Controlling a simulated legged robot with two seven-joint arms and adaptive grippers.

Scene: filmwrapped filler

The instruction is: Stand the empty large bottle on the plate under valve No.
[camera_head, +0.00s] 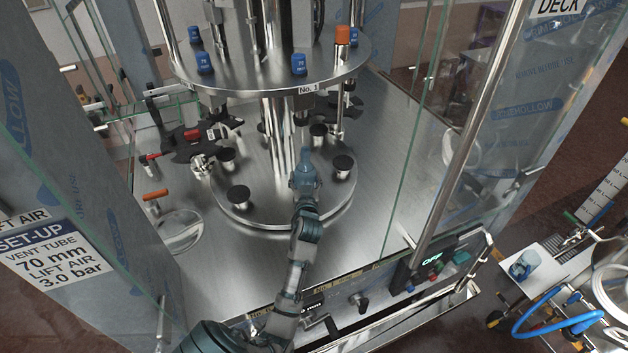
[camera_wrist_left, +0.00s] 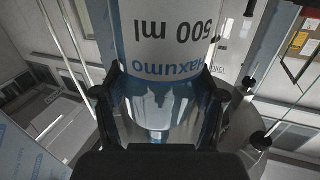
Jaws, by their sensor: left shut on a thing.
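My left gripper (camera_head: 304,183) reaches in over the round steel table, below the valve label No. 1 (camera_head: 308,88). It is shut on the large bottle, whose bluish upper part (camera_head: 305,157) shows small in the head view. In the left wrist view the clear bottle (camera_wrist_left: 165,35), with a blue and white 500 ml label, sits between the two dark fingers (camera_wrist_left: 160,105). It looks empty. Small black round plates stand at left (camera_head: 238,193) and right (camera_head: 343,163) of the gripper. Whether the bottle's base touches a plate is hidden. My right gripper is not in view.
A steel column (camera_head: 277,120) stands behind the bottle, with the upper disc (camera_head: 265,78) and blue-capped valves above. A black star-shaped guide (camera_head: 190,143) is at the left. Glass panels (camera_head: 425,130) flank the opening. A bluish container (camera_head: 524,264) stands outside at right.

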